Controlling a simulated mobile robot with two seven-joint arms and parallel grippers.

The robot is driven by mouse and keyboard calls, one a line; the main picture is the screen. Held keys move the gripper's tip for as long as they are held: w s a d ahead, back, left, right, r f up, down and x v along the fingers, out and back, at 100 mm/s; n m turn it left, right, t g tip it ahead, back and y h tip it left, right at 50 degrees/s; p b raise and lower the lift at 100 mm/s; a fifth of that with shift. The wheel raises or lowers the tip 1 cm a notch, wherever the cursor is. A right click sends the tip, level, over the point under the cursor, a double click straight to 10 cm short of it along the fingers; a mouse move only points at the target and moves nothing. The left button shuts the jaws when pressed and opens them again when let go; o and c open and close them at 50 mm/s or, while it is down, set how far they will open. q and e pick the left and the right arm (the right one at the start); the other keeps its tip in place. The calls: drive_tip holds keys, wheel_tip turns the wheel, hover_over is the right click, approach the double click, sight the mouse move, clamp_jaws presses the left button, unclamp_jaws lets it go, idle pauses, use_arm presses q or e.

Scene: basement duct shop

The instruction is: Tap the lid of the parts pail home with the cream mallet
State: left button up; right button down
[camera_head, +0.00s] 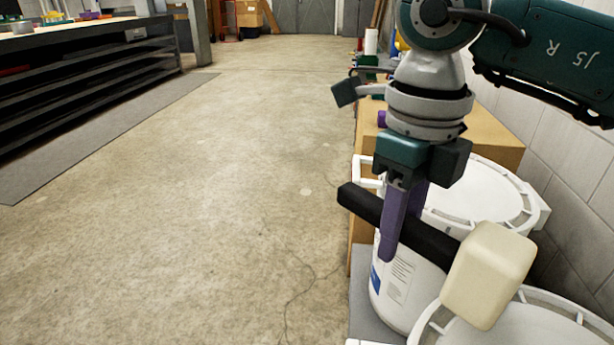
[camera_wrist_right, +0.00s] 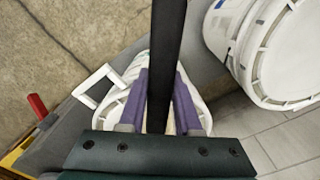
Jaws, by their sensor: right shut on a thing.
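My right gripper (camera_head: 402,215) has purple fingers and is shut on the black handle (camera_head: 360,203) of the cream mallet. The mallet's pale block head (camera_head: 490,275) hangs at the handle's right end, in front of the far white pail (camera_head: 400,285) and over or near the front pail's lid (camera_head: 520,328). I cannot tell whether it touches. The far pail has a round white lid (camera_head: 480,193). Which pail is the parts pail, and how its lid sits, I cannot tell. In the right wrist view the handle (camera_wrist_right: 166,50) runs between the fingers. My left gripper is out of view.
A cardboard-coloured box or bench (camera_head: 490,135) stands behind the pails, beside a block wall (camera_head: 585,150). A dark shelf bench (camera_head: 90,75) is at the far left. The concrete floor (camera_head: 220,190) between is clear. Another white pail (camera_wrist_right: 265,50) shows in the right wrist view.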

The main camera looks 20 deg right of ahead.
drive_tip(key=shift+f, duration=0.35)
wheel_tip(320, 180, down, 4)
drive_tip(key=b, duration=0.4)
wheel_tip(320, 180, up, 4)
drive_tip(key=p, duration=0.4)
drive_tip(key=shift+f, duration=0.15)
wheel_tip(320, 180, up, 4)
drive_tip(key=p, duration=0.4)
idle(0.3)
